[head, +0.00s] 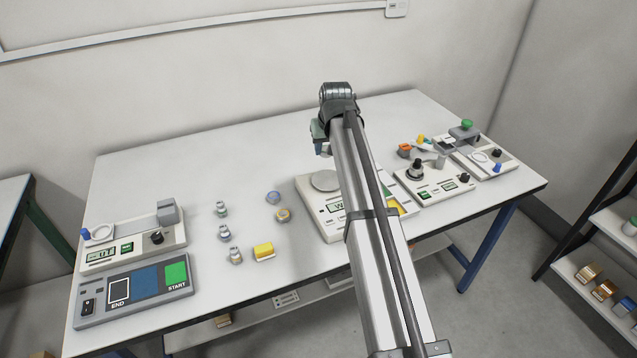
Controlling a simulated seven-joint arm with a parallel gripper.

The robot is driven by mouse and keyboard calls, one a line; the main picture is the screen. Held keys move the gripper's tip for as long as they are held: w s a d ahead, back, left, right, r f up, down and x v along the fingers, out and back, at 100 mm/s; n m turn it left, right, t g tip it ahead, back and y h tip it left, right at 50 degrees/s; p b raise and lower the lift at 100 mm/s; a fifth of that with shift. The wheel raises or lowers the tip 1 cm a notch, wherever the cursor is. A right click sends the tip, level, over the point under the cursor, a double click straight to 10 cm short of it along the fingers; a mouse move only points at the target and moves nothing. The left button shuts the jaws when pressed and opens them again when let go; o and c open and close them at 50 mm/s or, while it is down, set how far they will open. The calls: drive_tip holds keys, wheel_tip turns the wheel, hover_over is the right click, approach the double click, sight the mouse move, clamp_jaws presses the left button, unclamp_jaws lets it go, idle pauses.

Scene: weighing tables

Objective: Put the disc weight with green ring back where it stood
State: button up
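My gripper (323,146) is above the balance, a little behind its round pan (325,181). The arm runs in front of the balance's right side. The fingers are small and partly hidden by the wrist, so I cannot tell whether they are open or hold anything. I cannot make out a disc weight with a green ring. The pan looks empty. A disc with a blue ring (273,197) and a disc with a yellow-orange ring (283,215) lie on the table left of the balance.
Several metal weights (221,209) stand left of the discs, near a yellow block (263,251). A START/END panel (133,290) and another device (130,246) fill the left end. More devices (434,183) crowd the right. The back left table is clear.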

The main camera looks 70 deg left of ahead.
drive_tip(key=s, duration=0.5)
hover_over(298, 242)
drive_tip(key=d, duration=0.2)
wheel_tip(298, 242, down, 5)
drive_tip(key=shift+s+a+f, duration=0.1)
drive_tip(key=shift+a+f, duration=0.05)
drive_tip(key=shift+f, duration=2.35)
drive_tip(key=shift+s+a+f, duration=0.1)
drive_tip(key=shift+f, duration=2.35)
drive_tip(key=o, duration=1.2)
drive_tip(key=shift+f, duration=0.15)
